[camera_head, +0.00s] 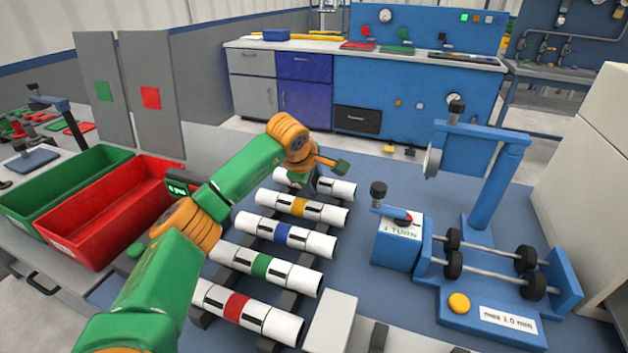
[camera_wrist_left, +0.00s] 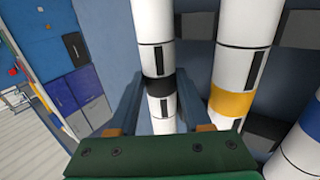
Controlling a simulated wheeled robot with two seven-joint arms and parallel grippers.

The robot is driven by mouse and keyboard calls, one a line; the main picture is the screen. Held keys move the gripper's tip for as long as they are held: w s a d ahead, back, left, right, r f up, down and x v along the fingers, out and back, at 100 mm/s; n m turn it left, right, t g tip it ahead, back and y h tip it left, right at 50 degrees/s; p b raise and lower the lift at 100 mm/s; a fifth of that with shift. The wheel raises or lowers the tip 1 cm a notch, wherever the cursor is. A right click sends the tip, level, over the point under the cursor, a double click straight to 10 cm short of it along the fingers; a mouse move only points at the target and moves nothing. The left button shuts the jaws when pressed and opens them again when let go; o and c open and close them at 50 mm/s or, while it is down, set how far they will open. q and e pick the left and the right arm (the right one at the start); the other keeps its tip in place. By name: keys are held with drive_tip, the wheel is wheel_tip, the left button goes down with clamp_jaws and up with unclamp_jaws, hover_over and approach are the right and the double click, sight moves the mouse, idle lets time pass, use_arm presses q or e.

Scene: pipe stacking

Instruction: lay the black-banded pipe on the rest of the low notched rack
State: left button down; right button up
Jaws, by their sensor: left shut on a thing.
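The black-banded pipe (camera_head: 341,189) is white and lies farthest back in a row of pipes. In the left wrist view, its black band (camera_wrist_left: 160,87) sits between the fingers. My left gripper (camera_head: 315,183) is shut on this pipe from above, near its middle, and hides part of it. Its two fingers (camera_wrist_left: 165,108) flank the pipe in the wrist view. Dark rails (camera_head: 199,318) lie under the row of pipes. I cannot tell whether the held pipe touches them, or whether they are the low notched rack. My right gripper is not in view.
Pipes with yellow (camera_head: 299,207), blue (camera_head: 283,234), green (camera_head: 262,265) and red (camera_head: 236,306) bands lie close in front. A blue roller stand (camera_head: 482,225) is at the right, beside a blue box (camera_head: 397,243). Red (camera_head: 93,254) and green (camera_head: 35,210) bins stand left.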

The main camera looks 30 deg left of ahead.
use_arm(q)
drive_tip(key=shift+f, duration=0.2)
drive_tip(key=shift+c, duration=1.4)
unclamp_jaws()
drive_tip(key=a+v, duration=0.1)
drive_tip(key=v, duration=0.6)
drive_tip(key=shift+d, duration=0.5)
